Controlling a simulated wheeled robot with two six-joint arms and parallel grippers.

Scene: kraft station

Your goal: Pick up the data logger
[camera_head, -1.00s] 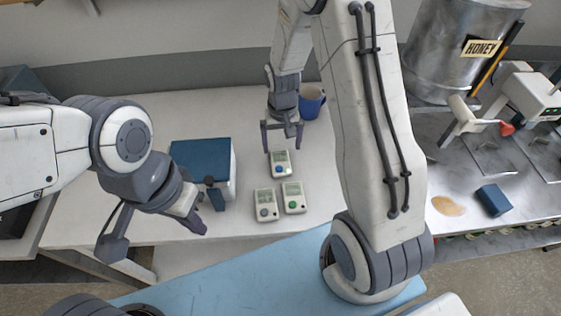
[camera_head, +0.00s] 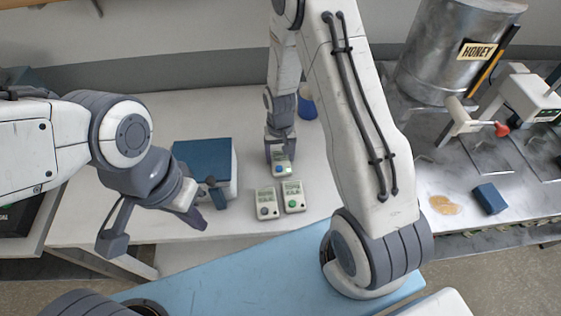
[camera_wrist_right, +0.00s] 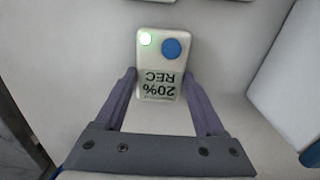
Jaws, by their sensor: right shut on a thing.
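Three pale data loggers with small screens are on the white table. The far logger (camera_head: 281,168) is between the fingers of my right gripper (camera_head: 280,157), which is shut on its sides. In the right wrist view this logger (camera_wrist_right: 157,62) has a blue button, a lit green light and a screen reading "20% REC" upside down, with the right gripper's fingers (camera_wrist_right: 160,78) at its two sides. Nearer lie a logger with a blue button (camera_head: 267,204) and one with a green button (camera_head: 293,197). My left gripper (camera_head: 201,208) hangs near the table's front edge; its jaw opening is unclear.
A blue-topped white box (camera_head: 204,158) stands left of the loggers. A blue mug (camera_head: 307,106) is behind my right arm, partly hidden. At right, a metal honey drum (camera_head: 445,55) and a dark blue block (camera_head: 490,199) stand on another counter.

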